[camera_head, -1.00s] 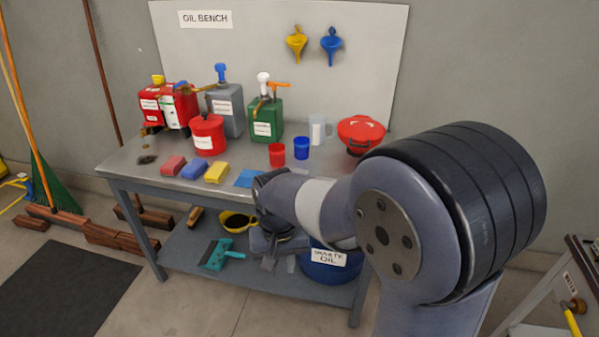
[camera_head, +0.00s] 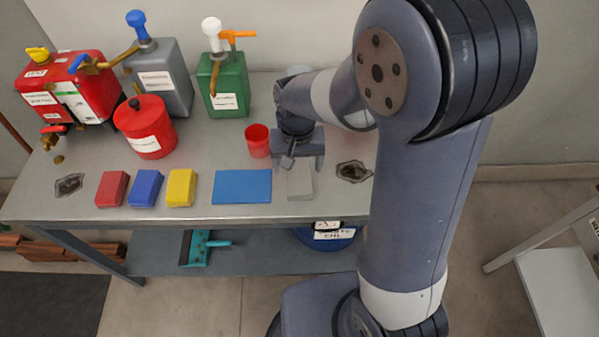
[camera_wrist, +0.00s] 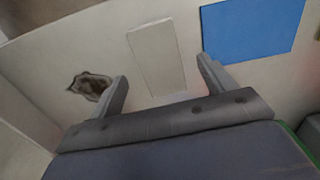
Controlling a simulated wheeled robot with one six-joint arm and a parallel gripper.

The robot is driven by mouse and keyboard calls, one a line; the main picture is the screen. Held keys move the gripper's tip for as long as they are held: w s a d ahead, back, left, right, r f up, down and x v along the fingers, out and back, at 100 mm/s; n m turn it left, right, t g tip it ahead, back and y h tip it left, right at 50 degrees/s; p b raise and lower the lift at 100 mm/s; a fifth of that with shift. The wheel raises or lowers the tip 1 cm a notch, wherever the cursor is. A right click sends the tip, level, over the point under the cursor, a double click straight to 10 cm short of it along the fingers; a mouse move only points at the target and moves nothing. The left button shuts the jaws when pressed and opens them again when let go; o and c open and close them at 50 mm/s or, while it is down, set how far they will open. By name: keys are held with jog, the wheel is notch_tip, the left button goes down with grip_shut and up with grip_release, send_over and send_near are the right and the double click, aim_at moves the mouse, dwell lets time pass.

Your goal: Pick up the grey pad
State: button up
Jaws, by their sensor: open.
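The grey pad (camera_head: 300,182) lies flat on the bench near its front edge, just right of the blue flat cloth (camera_head: 242,187). In the wrist view the pad (camera_wrist: 157,57) is a pale upright rectangle between the directions of my two fingers. My gripper (camera_head: 297,164) is open and empty, above the pad's back part in the head view. In the wrist view the gripper (camera_wrist: 164,75) has one finger on each side of the pad's near end. Its height over the pad is hard to tell. The gripper partly hides the pad's back end in the head view.
The blue cloth lies close left of the pad, and a dark stain (camera_head: 354,171) close right. A red cup (camera_head: 257,141) stands behind left. Red (camera_head: 112,189), blue (camera_head: 146,188) and yellow (camera_head: 181,187) blocks line the front. A green can (camera_head: 224,87) stands at the back.

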aim_at(299, 175)
jog(key=shift+o, duration=0.8)
jog(key=shift+w+f, duration=0.55)
jog(key=shift+f, duration=0.05)
jog(key=shift+w+d+f+p, duration=0.1)
jog(key=shift+f+p, duration=0.1)
jog(key=shift+f, duration=1.05)
jog(key=shift+w+d+f+p, duration=0.1)
jog(key=shift+f+p, duration=0.05)
jog(key=shift+f, duration=1.1)
jog(key=c, duration=1.1)
jog(key=shift+o, duration=0.2)
notch_tip(299, 175, up, 10)
